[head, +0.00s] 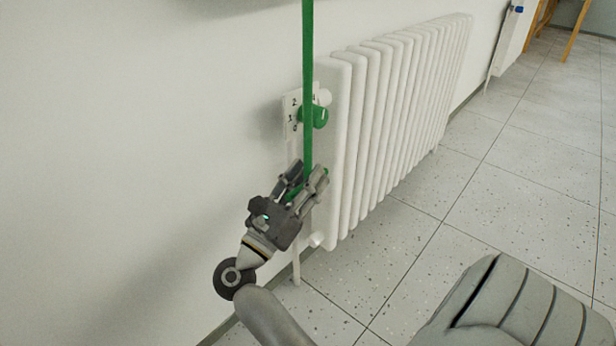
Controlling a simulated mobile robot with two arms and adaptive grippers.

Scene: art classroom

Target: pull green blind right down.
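The green blind's pull shows as a flat green strap (307,75), hanging straight down from the top edge in front of the wall and the radiator's near end. The blind itself is out of view.
A white ribbed radiator (390,110) stands along the wall, just right of the gripper. A green round knob (319,117) sits at its near end, behind the strap, beside a white numbered plate (292,106). The tiled floor (490,200) to the right is clear.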

